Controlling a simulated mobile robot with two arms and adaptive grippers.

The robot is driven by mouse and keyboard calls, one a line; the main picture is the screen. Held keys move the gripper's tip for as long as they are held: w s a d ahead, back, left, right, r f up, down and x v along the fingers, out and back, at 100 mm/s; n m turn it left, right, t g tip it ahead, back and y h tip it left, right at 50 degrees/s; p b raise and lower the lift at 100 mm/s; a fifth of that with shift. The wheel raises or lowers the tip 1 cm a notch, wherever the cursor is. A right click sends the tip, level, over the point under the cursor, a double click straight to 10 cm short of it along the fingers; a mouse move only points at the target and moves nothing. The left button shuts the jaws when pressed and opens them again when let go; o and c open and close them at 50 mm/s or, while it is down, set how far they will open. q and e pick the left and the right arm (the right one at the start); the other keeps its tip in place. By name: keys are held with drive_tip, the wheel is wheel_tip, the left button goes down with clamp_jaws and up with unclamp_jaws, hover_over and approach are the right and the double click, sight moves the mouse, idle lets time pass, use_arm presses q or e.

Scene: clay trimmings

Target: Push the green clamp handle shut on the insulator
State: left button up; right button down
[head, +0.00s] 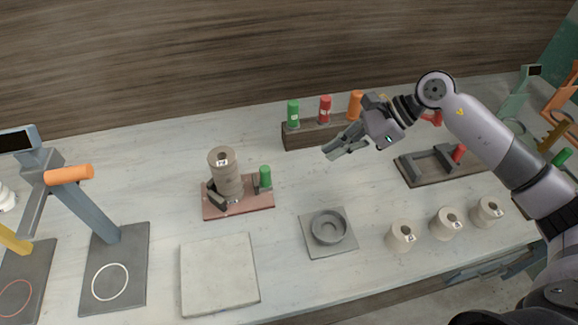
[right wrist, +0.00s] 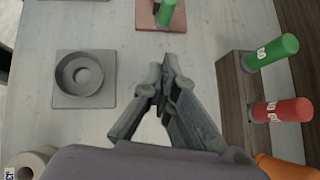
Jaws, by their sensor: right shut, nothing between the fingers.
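The brown ribbed insulator (head: 226,180), tagged at its top, stands upright in a clamp on a reddish base plate (head: 245,211). The green clamp handle (head: 265,176) stands upright at the right side of that plate. It also shows at the top of the right wrist view (right wrist: 166,12). A dark clamp arm (head: 217,199) lies beside the insulator's foot. My right gripper (head: 332,153) is shut and empty, above the table to the right of the handle and apart from it. In the right wrist view its fingertips (right wrist: 166,68) point toward the handle. My left gripper is not in view.
A wooden rack (head: 315,135) holds green, red and orange cylinders behind my right gripper. A grey round fixture (head: 329,228) and several tan spools (head: 447,223) stand in front. A pale slab (head: 219,275) lies front left. Blue-grey stands (head: 90,210) are left.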

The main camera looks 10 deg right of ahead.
sight(262, 179)
drive_tip(key=p+x, duration=0.1)
drive_tip(key=x, duration=0.3)
drive_tip(key=p+x, duration=0.2)
drive_tip(key=x, duration=0.3)
drive_tip(key=shift+s+f, duration=0.2)
drive_tip(key=shift+f, duration=0.2)
drive_tip(key=a+p, duration=0.1)
drive_tip(key=a, duration=0.1)
drive_tip(key=shift+w+a+p, duration=0.3)
drive_tip(key=shift+p, duration=0.05)
drive_tip(key=shift+w+a+f, duration=0.1)
drive_tip(key=shift+w+a, duration=0.05)
drive_tip(key=shift+a, duration=0.5)
drive_tip(key=a, duration=0.4)
drive_tip(key=shift+b, duration=0.35)
